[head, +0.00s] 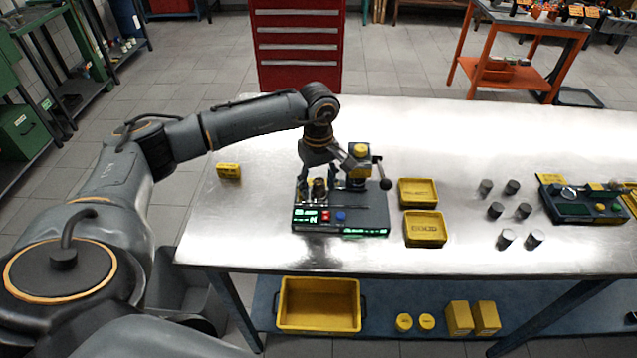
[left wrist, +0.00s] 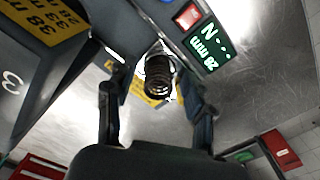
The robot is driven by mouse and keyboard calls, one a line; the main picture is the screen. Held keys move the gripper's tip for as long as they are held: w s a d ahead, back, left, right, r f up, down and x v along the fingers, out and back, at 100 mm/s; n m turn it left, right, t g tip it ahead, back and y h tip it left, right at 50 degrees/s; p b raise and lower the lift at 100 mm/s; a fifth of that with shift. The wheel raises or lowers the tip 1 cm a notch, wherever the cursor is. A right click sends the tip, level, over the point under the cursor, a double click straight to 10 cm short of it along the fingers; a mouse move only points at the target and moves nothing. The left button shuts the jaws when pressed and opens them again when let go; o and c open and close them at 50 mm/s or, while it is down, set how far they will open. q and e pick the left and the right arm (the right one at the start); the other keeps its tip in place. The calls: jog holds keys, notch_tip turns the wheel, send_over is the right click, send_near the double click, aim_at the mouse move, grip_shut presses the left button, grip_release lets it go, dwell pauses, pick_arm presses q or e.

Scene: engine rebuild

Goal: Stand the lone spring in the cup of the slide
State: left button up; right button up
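The spring (head: 319,187) is a dark coil standing upright at the left part of the bench tester (head: 370,222). It also shows in the left wrist view (left wrist: 158,77), with a bright rim near its far end. Whether it sits fully in the cup of the slide is hidden. My left gripper (head: 318,182) points down around the spring. In the left wrist view its fingers (left wrist: 155,90) stand on both sides of the coil, with visible gaps. The tester's press post (head: 359,165), with a yellow label and a ball-ended lever, stands just right. My right gripper is out of view.
Yellow REJECT (head: 418,192) and GOOD (head: 425,229) trays lie right of the tester. Several grey cylinders (head: 497,210) stand farther right, before another device (head: 582,205). A small yellow block (head: 229,170) lies at left. The table's front middle is clear.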

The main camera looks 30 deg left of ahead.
pick_arm(q)
jog(key=shift+r, duration=0.2)
notch_tip(320, 180, up, 12)
jog(key=shift+f, duration=0.2)
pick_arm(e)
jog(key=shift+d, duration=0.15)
pick_arm(q)
jog(key=shift+f, duration=0.1)
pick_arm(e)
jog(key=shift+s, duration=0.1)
